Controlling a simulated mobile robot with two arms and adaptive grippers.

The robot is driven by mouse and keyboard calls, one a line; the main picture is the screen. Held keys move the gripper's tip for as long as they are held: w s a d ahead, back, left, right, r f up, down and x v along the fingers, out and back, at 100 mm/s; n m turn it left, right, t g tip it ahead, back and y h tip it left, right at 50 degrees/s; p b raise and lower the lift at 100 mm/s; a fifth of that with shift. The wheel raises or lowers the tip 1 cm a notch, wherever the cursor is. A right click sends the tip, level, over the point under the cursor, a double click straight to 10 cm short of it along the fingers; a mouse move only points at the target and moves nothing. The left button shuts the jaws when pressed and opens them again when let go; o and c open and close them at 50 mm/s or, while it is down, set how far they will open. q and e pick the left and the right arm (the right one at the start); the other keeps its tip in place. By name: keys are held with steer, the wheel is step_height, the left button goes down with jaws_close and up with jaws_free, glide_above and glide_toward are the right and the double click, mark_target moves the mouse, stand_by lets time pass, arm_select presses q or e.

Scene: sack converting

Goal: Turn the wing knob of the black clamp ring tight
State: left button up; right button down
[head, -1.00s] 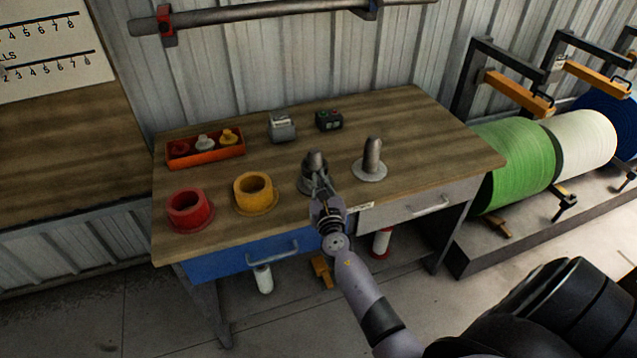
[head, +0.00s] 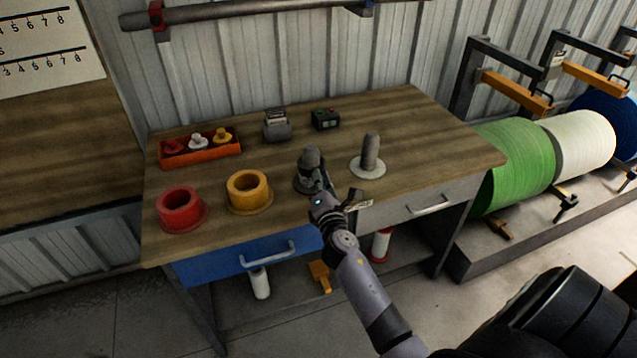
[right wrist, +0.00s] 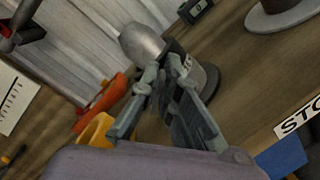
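The black clamp ring (head: 308,173) sits around the left grey post (head: 311,155) near the table's front edge. It also shows dark behind my fingers in the right wrist view (right wrist: 186,62), with a small pale label on it. My right gripper (head: 318,186) is at the front side of the ring. In the right wrist view its fingertips (right wrist: 162,74) come close together against the ring. The wing knob is hidden by the fingers, so I cannot tell if it is held between them. My left gripper is not in view.
A second post with a pale base (head: 368,168) stands to the right. A yellow ring (head: 248,204), a red ring (head: 181,222) and an orange tray (head: 215,155) are to the left. Two small devices stand behind. The table's right side is clear.

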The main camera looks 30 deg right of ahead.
steer(key=shift+d+f+m+b, duration=0.15)
steer(key=shift+m+b, duration=0.4)
steer(key=shift+m, duration=1.15)
steer(key=c, duration=1.8)
jaws_free()
steer(key=shift+s, duration=0.15)
steer(key=v, duration=1.2)
